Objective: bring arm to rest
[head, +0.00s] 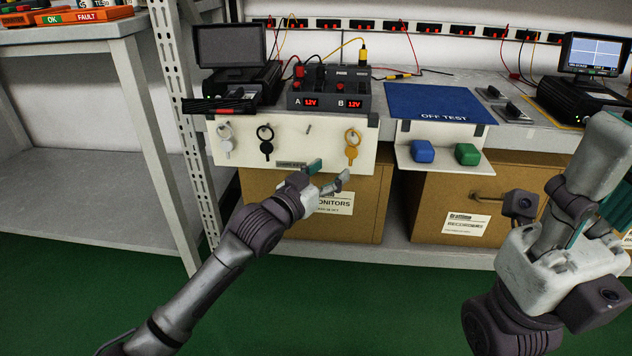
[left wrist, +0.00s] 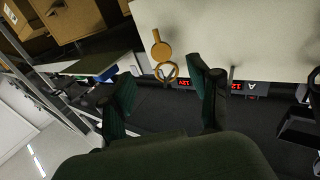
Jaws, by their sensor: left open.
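My left gripper (head: 328,177) is open and empty, in front of the lower part of the white key board (head: 310,135). The yellow key (head: 352,147) hangs on that board, just above and right of the fingertips. In the left wrist view the yellow key (left wrist: 161,47) shows beyond the two open fingers (left wrist: 165,90), with nothing between them. My right gripper (head: 598,222) is folded up at the right edge of the head view, partly hidden by its own arm; its fingers cannot be judged.
A white key (head: 226,145) and a black key (head: 266,143) hang to the left. A power supply (head: 330,90) and a blue mat (head: 440,103) lie on the bench. Blue (head: 422,151) and green (head: 467,154) blocks sit on a ledge. Cardboard boxes (head: 384,205) stand underneath.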

